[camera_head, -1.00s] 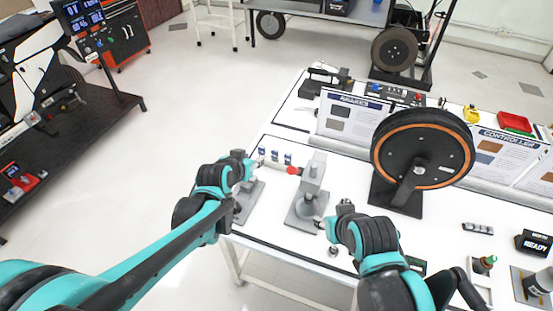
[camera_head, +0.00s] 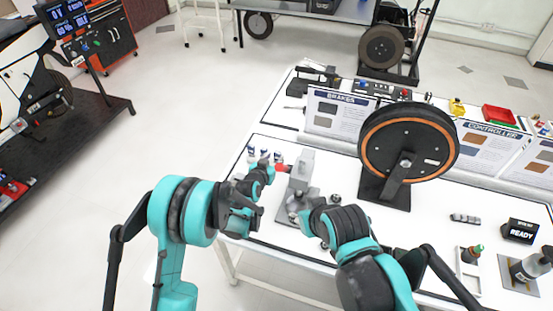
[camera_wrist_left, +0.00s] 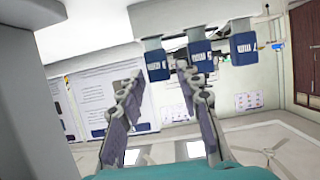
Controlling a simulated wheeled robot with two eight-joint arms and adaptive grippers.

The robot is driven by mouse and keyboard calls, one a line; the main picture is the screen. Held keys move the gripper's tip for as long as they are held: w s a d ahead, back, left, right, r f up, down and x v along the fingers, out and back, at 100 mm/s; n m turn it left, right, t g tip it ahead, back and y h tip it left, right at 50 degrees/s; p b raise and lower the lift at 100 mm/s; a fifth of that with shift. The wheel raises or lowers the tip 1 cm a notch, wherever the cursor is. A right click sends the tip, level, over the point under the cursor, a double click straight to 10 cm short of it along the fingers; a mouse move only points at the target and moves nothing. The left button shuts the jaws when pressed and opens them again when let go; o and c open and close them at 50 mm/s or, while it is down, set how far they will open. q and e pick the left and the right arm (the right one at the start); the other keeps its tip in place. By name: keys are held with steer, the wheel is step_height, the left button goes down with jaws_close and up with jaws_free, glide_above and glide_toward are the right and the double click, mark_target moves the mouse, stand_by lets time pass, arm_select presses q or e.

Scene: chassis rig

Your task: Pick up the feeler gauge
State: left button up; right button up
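Several small blue-labelled blocks marked in mm, which look like the feeler gauges (camera_head: 264,154), stand in a row near the table's left end. In the left wrist view, which appears upside down, three show: one at the left (camera_wrist_left: 157,64), a middle one (camera_wrist_left: 196,62) and one at the right (camera_wrist_left: 243,48). My left gripper (camera_head: 264,168) is just in front of this row. In its wrist view its two fingers (camera_wrist_left: 160,82) are apart, with nothing between them. My right gripper (camera_head: 301,213) is by the grey fixture; its fingers are too small to read.
A grey fixture (camera_head: 301,170) with a red part (camera_head: 283,168) stands close right of my left gripper. A black wheel with an orange ring (camera_head: 408,150) stands on the table further right. A brakes panel (camera_head: 335,116) stands behind. Bare white tabletop (camera_head: 425,235) lies at right.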

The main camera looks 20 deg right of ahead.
mark_target(276, 156)
arm_select(q)
steer(key=b+x, duration=0.1)
steer(key=x, duration=0.3)
steer(key=shift+s, duration=0.1)
steer(key=shift+r, duration=0.1)
jaws_close()
